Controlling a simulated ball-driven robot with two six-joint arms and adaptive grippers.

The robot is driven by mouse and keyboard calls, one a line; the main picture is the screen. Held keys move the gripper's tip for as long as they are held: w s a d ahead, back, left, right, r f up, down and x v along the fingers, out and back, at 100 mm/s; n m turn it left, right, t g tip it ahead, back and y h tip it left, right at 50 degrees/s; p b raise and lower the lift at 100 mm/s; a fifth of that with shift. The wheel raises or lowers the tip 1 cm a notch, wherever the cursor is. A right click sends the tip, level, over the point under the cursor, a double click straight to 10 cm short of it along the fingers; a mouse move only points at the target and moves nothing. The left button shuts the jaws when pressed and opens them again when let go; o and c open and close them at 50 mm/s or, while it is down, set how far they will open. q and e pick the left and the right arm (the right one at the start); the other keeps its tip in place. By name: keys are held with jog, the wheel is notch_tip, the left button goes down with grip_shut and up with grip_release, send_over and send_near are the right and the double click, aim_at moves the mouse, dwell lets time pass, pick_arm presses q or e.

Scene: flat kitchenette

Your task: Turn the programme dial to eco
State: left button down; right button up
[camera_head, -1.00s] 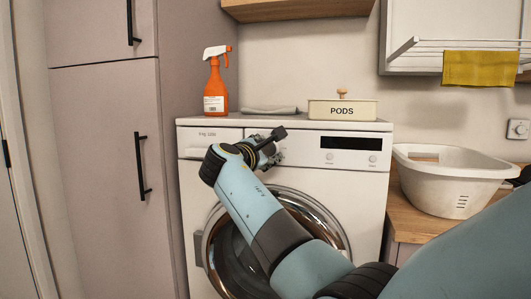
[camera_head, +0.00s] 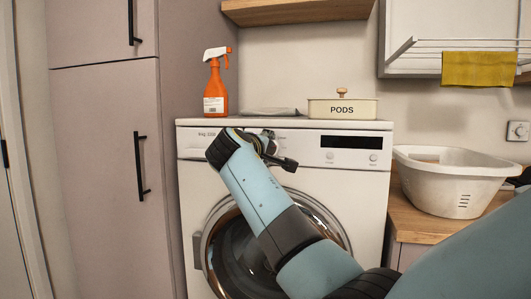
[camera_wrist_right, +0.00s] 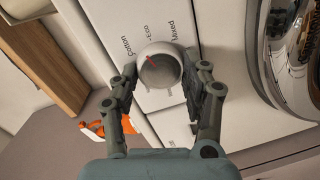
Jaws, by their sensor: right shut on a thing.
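The programme dial (camera_wrist_right: 162,72) is a round pale knob with a red mark, seen close in the right wrist view. The words Cotton, Eco and Mixed (camera_wrist_right: 172,30) are printed above it on the white panel. The red mark points up and left, towards the Cotton and Eco words; I cannot tell which exactly. My right gripper (camera_wrist_right: 160,82) is shut on the dial, one finger on each side. My left gripper is out of view.
On the machine's top stand an orange spray bottle (camera_head: 214,88), a folded grey cloth (camera_head: 268,112) and a PODS box (camera_head: 342,109). A white basket (camera_head: 450,180) sits on the wooden counter at right. The round door (camera_head: 225,250) is below the panel.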

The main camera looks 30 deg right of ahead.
jog(key=shift+f+m+b, duration=0.2)
jog(key=shift+m+b, duration=0.3)
jog(key=shift+m, duration=0.9)
jog(key=shift+s, duration=0.1)
jog(key=o, duration=0.9)
jog(key=shift+c, duration=0.2)
jog(key=o, duration=0.3)
jog(key=shift+r, duration=0.15)
jog(key=shift+a+y, duration=0.1)
jog(key=shift+y, duration=0.2)
jog(key=v, duration=0.7)
jog(key=shift+s+a, duration=0.1)
jog(key=shift+s, duration=0.1)
